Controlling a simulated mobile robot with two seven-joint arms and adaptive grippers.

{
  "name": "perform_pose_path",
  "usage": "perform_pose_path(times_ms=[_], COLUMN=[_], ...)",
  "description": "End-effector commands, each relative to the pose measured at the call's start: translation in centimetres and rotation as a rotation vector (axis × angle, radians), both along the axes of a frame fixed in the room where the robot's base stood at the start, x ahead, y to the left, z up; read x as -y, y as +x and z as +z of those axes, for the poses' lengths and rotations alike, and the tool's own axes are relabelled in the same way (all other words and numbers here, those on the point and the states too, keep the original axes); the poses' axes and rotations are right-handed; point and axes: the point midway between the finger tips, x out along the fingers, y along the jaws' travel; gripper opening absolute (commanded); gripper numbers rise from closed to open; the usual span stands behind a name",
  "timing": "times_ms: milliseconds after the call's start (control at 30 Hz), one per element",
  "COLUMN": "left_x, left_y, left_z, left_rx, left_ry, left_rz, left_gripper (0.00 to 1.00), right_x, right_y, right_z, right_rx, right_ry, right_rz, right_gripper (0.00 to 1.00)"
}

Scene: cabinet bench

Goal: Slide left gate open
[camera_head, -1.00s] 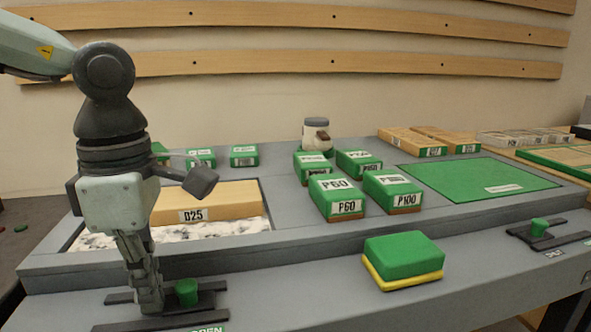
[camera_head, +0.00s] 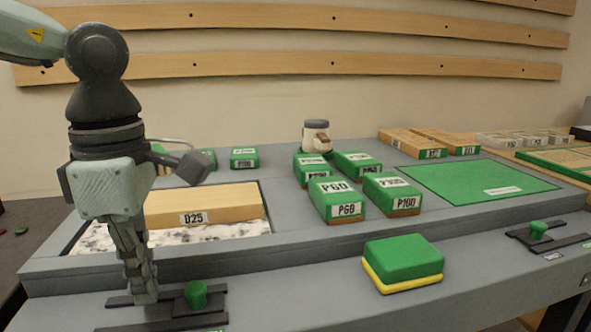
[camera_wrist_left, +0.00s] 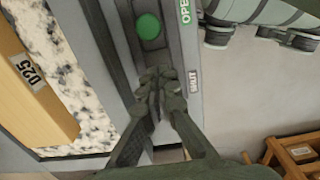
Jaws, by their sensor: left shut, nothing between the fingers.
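The left gate's slider is a green knob (camera_head: 196,294) on a dark plate, in a dark track (camera_head: 125,301) along the bench's front left. The wrist view shows the knob (camera_wrist_left: 148,26) beside the OPEN label (camera_wrist_left: 185,12), with the SHUT label (camera_wrist_left: 194,80) further down the track. My left gripper (camera_head: 143,290) points down over the track, to the left of the knob. Its fingers (camera_wrist_left: 160,82) are shut and empty, with a visible gap to the knob. My right gripper is not in view.
A tray behind the track holds speckled material and a wooden block labelled D25 (camera_head: 225,203). A green and yellow block (camera_head: 403,262) sits on the front ledge to the right. A second green knob (camera_head: 538,230) is at the far right. Several green-topped blocks (camera_head: 338,197) stand mid-bench.

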Motion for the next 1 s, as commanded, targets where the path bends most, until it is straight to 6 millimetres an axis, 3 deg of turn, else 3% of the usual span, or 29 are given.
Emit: perform_pose_path(times_ms=[33, 533, 1000], left_x=[0.0, 0.0, 0.0], left_y=[0.0, 0.0, 0.0], left_z=[1.0, 5.9, 6.1], left_rx=[0.002, 0.001, 0.0], left_ry=[-0.001, -0.001, 0.0], left_rz=[0.0, 0.0, -0.001], left_gripper=[0.0, 0.0, 0.0], right_x=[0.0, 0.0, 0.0], right_y=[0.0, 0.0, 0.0], right_z=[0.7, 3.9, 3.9], right_rx=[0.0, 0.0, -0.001], right_ry=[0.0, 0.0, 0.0], right_rz=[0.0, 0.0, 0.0], right_gripper=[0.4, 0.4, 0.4])
